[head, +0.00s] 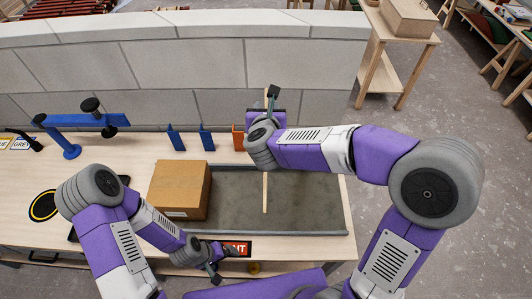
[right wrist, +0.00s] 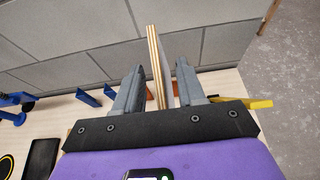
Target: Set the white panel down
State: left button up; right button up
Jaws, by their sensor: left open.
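The white panel shows edge-on in the head view as a thin pale wood strip (head: 265,192), upright over the grey mat (head: 315,195). In the right wrist view the panel (right wrist: 156,65) stands between the two fingers, with its layered edge towards me. My right gripper (head: 271,98) is shut on it; it also shows in the right wrist view (right wrist: 160,85). I cannot tell whether the panel's lower edge touches the mat. My left gripper (head: 214,272) is open and empty near the front edge of the bench, low in the head view.
A cardboard box (head: 180,190) sits on the mat's left end. Two blue brackets (head: 207,138) and an orange one (head: 238,138) stand along the back, before a grey block wall (head: 150,65). A blue clamp stand (head: 75,130) is at left. The mat right of the panel is clear.

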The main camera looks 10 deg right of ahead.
jog(key=shift+w+d+f, duration=0.1)
jog(key=shift+w+f, duration=0.1)
jog(key=shift+w, duration=0.35)
grip_shut()
jog(key=shift+r, duration=0.1)
dwell(0.9)
